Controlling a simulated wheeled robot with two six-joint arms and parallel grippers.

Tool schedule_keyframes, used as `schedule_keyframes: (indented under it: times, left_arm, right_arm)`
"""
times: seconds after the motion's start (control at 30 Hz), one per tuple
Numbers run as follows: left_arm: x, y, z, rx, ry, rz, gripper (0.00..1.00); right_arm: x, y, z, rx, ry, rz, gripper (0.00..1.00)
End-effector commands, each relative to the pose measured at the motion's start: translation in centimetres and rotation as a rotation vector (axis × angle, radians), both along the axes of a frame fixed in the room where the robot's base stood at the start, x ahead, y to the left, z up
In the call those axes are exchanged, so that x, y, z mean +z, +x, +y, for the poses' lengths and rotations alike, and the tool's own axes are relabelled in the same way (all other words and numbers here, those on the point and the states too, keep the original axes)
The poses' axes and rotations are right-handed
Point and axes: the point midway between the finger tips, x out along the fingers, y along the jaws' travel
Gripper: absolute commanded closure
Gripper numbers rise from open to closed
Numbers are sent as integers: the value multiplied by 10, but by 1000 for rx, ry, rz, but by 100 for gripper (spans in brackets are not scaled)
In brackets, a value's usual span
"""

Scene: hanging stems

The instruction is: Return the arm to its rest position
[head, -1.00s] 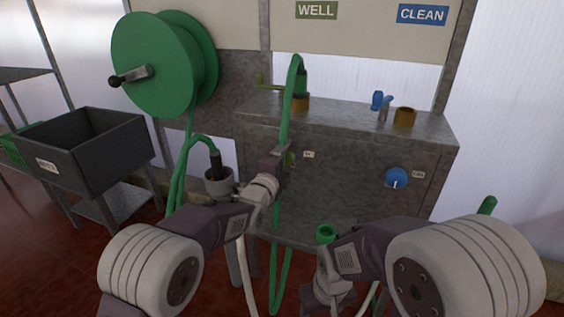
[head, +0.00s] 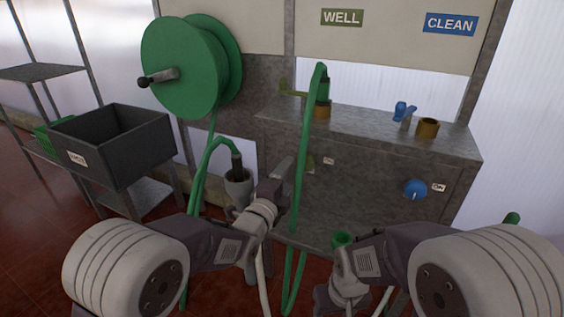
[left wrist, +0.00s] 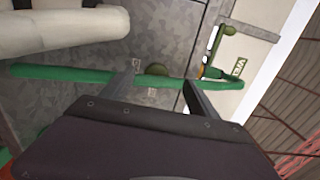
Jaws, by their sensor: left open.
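My left gripper (head: 283,172) is open and empty, just left of the hanging green hose (head: 301,150) in the head view. In the left wrist view its two fingers (left wrist: 158,90) stand apart, and the green hose (left wrist: 60,73) runs across behind them. I cannot tell how close the hose is. The hose's upper end sits on a brass fitting (head: 322,110) under the WELL sign (head: 342,17). My right gripper (head: 335,298) is low at the bottom of the head view, and its fingers cannot be made out.
A grey metal cabinet (head: 390,150) carries a blue valve (head: 404,112), a second brass fitting (head: 428,128) and a blue knob (head: 415,189). A green hose reel (head: 185,65) hangs at the left. A dark bin (head: 118,160) stands on a shelf at the far left.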

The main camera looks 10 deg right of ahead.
Motion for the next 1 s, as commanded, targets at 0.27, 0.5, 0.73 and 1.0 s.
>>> schedule_keyframes:
  times: [0.27, 0.5, 0.73, 1.0]
  left_arm:
    - [-21, 7, 209, 410, -122, 336, 31]
    - [-151, -120, 287, 871, -561, 1079, 31]
    - [-210, -241, 288, 1354, -849, 1504, 31]
    - [-137, -264, 288, 1556, -1006, 1551, 31]
  right_arm:
    - [8, 0, 0, 0, 0, 0, 41]
    - [9, 0, 0, 0, 0, 0, 41]
    - [9, 0, 0, 0, 0, 0, 41]
    - [86, 0, 0, 0, 0, -1, 41]
